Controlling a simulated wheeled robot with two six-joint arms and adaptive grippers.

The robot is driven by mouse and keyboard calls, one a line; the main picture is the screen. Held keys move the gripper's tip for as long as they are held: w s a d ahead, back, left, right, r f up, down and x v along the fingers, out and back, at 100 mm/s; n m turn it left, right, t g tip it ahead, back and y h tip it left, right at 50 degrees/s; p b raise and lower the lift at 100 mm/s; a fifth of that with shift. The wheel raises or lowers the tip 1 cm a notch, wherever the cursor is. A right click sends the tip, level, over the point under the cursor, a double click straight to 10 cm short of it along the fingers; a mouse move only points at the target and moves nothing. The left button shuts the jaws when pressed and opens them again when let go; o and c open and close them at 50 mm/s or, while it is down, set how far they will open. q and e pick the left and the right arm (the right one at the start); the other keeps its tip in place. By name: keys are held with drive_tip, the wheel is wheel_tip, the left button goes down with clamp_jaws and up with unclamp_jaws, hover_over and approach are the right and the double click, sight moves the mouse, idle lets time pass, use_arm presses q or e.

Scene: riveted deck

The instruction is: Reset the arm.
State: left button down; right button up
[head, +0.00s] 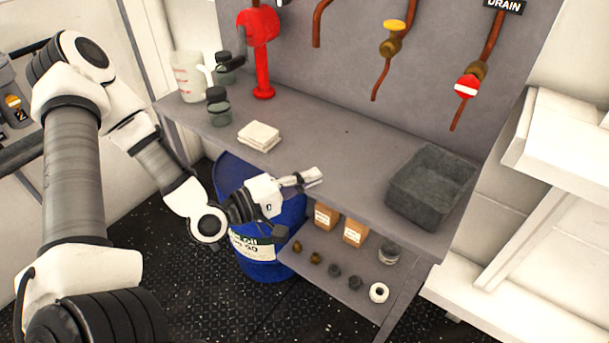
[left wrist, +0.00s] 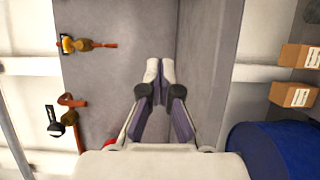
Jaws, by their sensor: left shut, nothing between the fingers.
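My left arm comes in from the left in the head view. Its gripper (head: 308,178) is in front of the grey bench (head: 335,150), near its front edge and above the blue drum. In the left wrist view the left gripper (left wrist: 160,68) is shut, with its fingertips together and nothing between them. My right gripper is in neither view.
On the bench are a grey bin (head: 430,185), folded cloths (head: 259,136), a jug (head: 187,76), dark-lidded jars (head: 218,106) and a red hand pump (head: 262,60). A blue drum (head: 265,262) stands below. A lower shelf (head: 340,297) holds boxes and small fittings.

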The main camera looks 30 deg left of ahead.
use_arm(q)
drive_tip(key=s+d+f+m+g+y+p, duration=0.1)
drive_tip(key=s+d+f+m+g+p, duration=0.25)
drive_tip(key=f, duration=0.55)
drive_tip(key=s+d+f+m+g+y, duration=0.1)
drive_tip(key=s+d+f+m+g, duration=0.2)
drive_tip(key=s+d+f+g, duration=0.35)
drive_tip(key=s+a+f+m+g+y, duration=0.5)
drive_tip(key=s+a+f+m+g, duration=0.1)
drive_tip(key=s+f, duration=0.3)
drive_tip(key=shift+s+a+y+p, duration=0.4)
drive_tip(key=shift+s+a, duration=0.45)
